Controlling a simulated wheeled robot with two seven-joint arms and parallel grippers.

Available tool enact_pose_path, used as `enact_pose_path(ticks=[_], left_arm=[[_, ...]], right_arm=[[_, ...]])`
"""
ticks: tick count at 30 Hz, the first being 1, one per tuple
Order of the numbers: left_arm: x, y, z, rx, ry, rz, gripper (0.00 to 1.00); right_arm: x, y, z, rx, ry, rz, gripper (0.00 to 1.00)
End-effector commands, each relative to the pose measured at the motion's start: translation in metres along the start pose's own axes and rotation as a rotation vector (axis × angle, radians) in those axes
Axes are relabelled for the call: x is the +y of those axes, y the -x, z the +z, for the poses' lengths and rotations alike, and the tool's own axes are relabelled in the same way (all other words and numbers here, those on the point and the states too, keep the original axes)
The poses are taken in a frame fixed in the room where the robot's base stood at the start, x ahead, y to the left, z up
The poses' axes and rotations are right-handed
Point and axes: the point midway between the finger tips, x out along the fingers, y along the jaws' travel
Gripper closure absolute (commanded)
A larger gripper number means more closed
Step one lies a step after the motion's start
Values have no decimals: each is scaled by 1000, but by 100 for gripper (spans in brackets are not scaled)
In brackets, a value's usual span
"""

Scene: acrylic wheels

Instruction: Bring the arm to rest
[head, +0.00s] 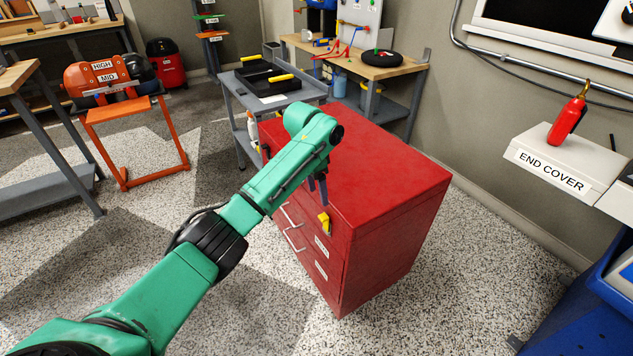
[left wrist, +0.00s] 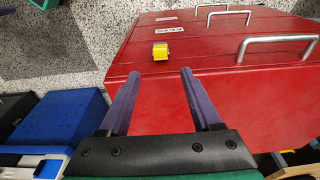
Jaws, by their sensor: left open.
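My left arm reaches in green from the lower left of the head view. Its gripper (head: 317,190) hangs down beside the front of the red cabinet (head: 385,180). In the left wrist view the gripper (left wrist: 160,74) shows two purple fingers spread apart with nothing between them. The red cabinet (left wrist: 235,98) fills much of that view. A small yellow piece (left wrist: 160,51) on the cabinet lies just beyond the fingertips; it also shows in the head view (head: 324,222). My right gripper is not in view.
Silver drawer handles (head: 294,240) stick out of the cabinet front. A grey cart (head: 237,84) with a black tray stands behind it. An orange stand (head: 125,142) is at the left. A blue unit (head: 585,315) is at the lower right. Speckled floor lies open around the cabinet.

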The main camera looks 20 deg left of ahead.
Motion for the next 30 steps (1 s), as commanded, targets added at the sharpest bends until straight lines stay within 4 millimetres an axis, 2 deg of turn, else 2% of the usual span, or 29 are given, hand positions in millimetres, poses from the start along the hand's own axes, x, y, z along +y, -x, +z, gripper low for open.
enact_pose_path(ticks=[3,6,17,20,23,26,27,29,30], left_arm=[[0,18,0,1,1,0,35],[0,23,0,-1,2,1,35],[0,22,0,-1,1,1,35],[0,10,3,2,21,9,35],[0,-38,16,14,99,24,35],[4,-109,47,26,211,24,35],[9,-138,66,27,256,18,35],[19,-182,100,22,318,5,35],[29,-208,126,18,354,-7,35]], right_arm=[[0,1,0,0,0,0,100],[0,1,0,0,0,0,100],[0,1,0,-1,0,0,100],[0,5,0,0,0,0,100],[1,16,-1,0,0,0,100],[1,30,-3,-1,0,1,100],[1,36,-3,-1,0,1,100],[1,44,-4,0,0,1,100],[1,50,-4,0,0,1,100]])
